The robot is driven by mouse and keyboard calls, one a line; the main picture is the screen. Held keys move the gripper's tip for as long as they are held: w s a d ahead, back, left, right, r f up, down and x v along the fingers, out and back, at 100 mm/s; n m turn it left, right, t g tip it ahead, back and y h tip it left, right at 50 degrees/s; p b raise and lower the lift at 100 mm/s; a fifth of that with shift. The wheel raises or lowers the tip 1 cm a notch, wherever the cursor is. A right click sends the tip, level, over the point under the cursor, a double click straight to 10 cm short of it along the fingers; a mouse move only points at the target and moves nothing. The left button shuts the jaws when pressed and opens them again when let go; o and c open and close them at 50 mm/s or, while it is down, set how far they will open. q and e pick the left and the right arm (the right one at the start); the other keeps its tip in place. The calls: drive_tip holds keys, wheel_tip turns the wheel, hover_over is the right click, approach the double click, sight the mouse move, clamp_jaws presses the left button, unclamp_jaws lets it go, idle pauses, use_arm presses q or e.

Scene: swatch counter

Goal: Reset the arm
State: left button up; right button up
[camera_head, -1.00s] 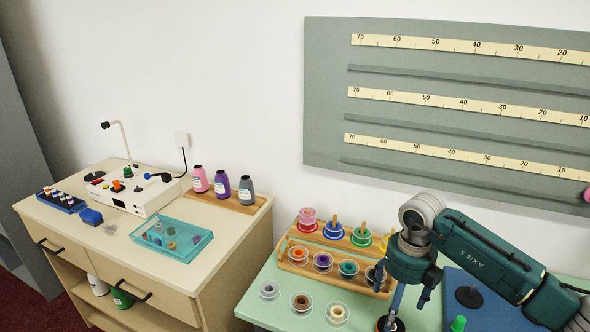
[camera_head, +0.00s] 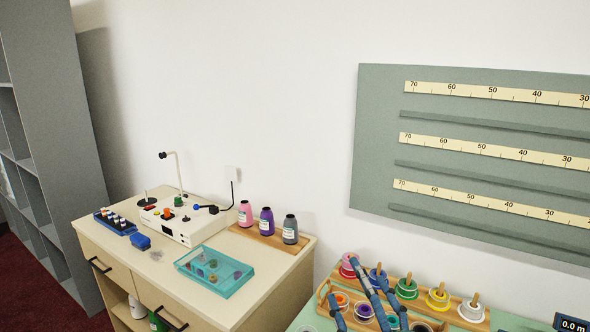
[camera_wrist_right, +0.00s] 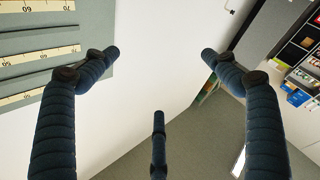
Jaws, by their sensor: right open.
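My right gripper (camera_head: 362,288) shows at the bottom edge of the head view as dark blue fingers in front of the spool rack; its arm is out of the picture. In the right wrist view the gripper (camera_wrist_right: 160,54) has its fingers spread wide with nothing between them. That view faces the wall, the grey scale board (camera_wrist_right: 95,62) and shelving, not the counter. My left gripper is in neither view.
The wooden spool rack (camera_head: 421,309) with coloured spools stands on the green table, behind the fingers. Left of it, a wooden cabinet (camera_head: 270,262) carries a white device (camera_head: 181,226), a teal tray (camera_head: 233,287) and three bottles. Grey shelves (camera_head: 47,170) stand far left.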

drive_tip(key=s+d+f+m+g+h, duration=0.3)
drive_tip(key=s+d+f+m, duration=0.15)
drive_tip(key=f, duration=0.35)
drive_tip(key=s+d+f+m+g+h, duration=0.3)
drive_tip(key=d+f+g, duration=0.15)
drive_tip(key=f, duration=0.45)
drive_tip(key=s+a+f+m+g+y, duration=0.1)
drive_tip(key=s+f+g, duration=0.3)
drive_tip(key=s+f, duration=0.5)
drive_tip(key=s+f+m+g, duration=0.1)
drive_tip(key=s+f+g, duration=0.4)
drive_tip(key=s, duration=0.9)
wheel_tip(320, 180, down, 27)
drive_tip(key=s+g, duration=0.1)
drive_tip(key=s, duration=0.1)
drive_tip(key=s+d+f+g, duration=0.1)
drive_tip(key=s+d+f, duration=0.2)
drive_tip(key=s+f, duration=1.1)
drive_tip(key=s, duration=0.2)
drive_tip(key=shift+s+f, duration=0.3)
drive_tip(key=shift+s, duration=0.05)
